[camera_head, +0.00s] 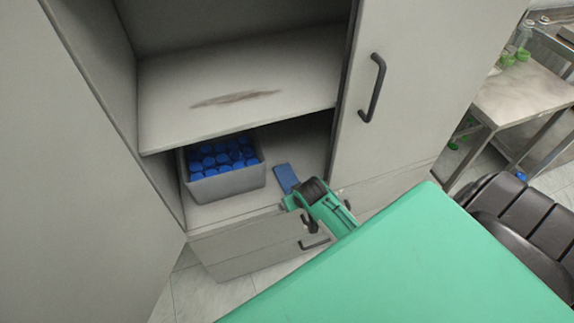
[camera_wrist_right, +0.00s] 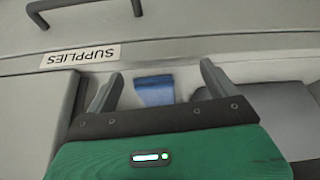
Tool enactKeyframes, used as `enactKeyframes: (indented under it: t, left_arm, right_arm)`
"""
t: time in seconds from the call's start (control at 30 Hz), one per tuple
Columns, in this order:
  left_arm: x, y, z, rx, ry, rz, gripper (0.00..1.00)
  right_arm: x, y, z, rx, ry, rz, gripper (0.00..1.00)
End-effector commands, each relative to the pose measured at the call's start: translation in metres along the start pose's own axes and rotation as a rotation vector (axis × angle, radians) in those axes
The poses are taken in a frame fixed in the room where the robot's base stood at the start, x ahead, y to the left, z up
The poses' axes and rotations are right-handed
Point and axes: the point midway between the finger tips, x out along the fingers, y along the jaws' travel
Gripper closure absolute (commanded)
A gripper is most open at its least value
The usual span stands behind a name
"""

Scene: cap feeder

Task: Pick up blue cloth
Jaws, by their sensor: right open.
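The blue cloth (camera_head: 286,177) lies flat on the lower shelf (camera_head: 232,208) of the open cabinet, to the right of the bin of blue caps. My right gripper (camera_head: 292,201) is at the shelf's front edge, just in front of the cloth. In the right wrist view the cloth (camera_wrist_right: 154,90) shows between the two spread fingers of the right gripper (camera_wrist_right: 158,88). The fingers are open and nothing is held between them. The near part of the cloth is hidden behind the gripper body. My left gripper is in neither view.
A grey bin (camera_head: 228,184) of blue caps stands left of the cloth. The upper shelf (camera_head: 240,88), with a brown stain, lies above it. A cabinet door with a black handle (camera_head: 373,88) is at the right. A "SUPPLIES" label (camera_wrist_right: 80,56) shows in the wrist view.

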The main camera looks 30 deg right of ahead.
Motion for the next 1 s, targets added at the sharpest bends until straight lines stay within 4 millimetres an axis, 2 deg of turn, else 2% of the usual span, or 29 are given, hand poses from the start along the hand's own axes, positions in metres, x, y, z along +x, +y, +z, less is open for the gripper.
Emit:
enactKeyframes:
  t: [0.03,0.1,0.2,0.3,0.37,0.7,1.0]
  left_arm:
    - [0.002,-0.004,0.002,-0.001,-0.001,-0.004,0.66]
    - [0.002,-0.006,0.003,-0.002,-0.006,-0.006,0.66]
    - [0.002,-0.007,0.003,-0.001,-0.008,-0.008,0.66]
    - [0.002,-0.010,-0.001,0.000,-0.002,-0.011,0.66]
    - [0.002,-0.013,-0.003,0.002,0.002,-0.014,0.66]
    - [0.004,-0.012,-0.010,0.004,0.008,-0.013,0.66]
    - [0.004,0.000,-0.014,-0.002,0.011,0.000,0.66]
  right_arm:
    - [-0.018,0.005,-0.025,0.024,0.034,0.005,0.12]
    - [-0.041,0.011,-0.049,0.053,0.063,0.010,0.12]
    - [-0.063,0.017,-0.069,0.082,0.089,0.015,0.12]
    - [-0.070,0.019,-0.078,0.094,0.099,0.016,0.12]
    - [-0.065,0.020,-0.080,0.097,0.100,0.017,0.12]
    - [-0.006,0.021,-0.085,0.097,0.100,0.017,0.12]
    - [0.015,0.021,-0.087,0.096,0.100,0.017,0.12]
